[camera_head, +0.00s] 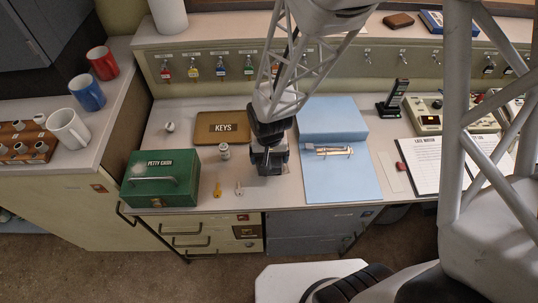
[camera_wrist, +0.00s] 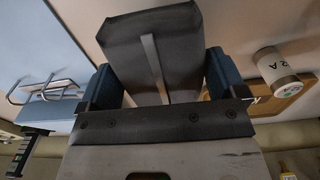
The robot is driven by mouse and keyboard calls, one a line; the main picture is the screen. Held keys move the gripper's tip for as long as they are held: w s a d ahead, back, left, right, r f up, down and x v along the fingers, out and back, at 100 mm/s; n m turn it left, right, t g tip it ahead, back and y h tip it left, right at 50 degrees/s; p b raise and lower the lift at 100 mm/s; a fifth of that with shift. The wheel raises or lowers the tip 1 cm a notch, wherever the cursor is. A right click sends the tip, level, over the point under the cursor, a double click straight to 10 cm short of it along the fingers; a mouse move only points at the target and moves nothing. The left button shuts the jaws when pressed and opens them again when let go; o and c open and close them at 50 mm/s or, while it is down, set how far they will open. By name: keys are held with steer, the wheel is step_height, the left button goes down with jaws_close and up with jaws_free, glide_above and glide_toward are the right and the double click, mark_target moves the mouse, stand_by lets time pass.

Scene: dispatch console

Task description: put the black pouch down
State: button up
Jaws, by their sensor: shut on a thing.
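The black pouch (camera_wrist: 155,45) is a dark, flat, roughly box-shaped piece with a lighter strip down its middle. In the wrist view it sits between the two blue fingers of my gripper (camera_wrist: 160,75), which is shut on it. In the head view my gripper (camera_head: 270,158) points down over the pale desk, between the brown KEYS tray (camera_head: 222,139) and the blue folder (camera_head: 342,182). The pouch is mostly lost against the dark gripper there. I cannot tell whether its lower edge touches the desk.
The green petty cash box (camera_head: 161,178), a small jar (camera_head: 224,151), a yellow-tagged key (camera_head: 217,190) and another key (camera_head: 239,188) lie left of my gripper. Metal clips (camera_head: 329,151) rest on the blue folder. A clipboard (camera_head: 421,162) is farther right. Bare desk shows around my gripper.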

mark_target(269, 163)
stand_by(0.3)
steer(key=shift+f, duration=1.75)
steer(key=shift+f, duration=0.1)
steer(key=o, duration=0.7)
steer(key=shift+o, duration=0.2)
steer(key=shift+r, duration=6.15)
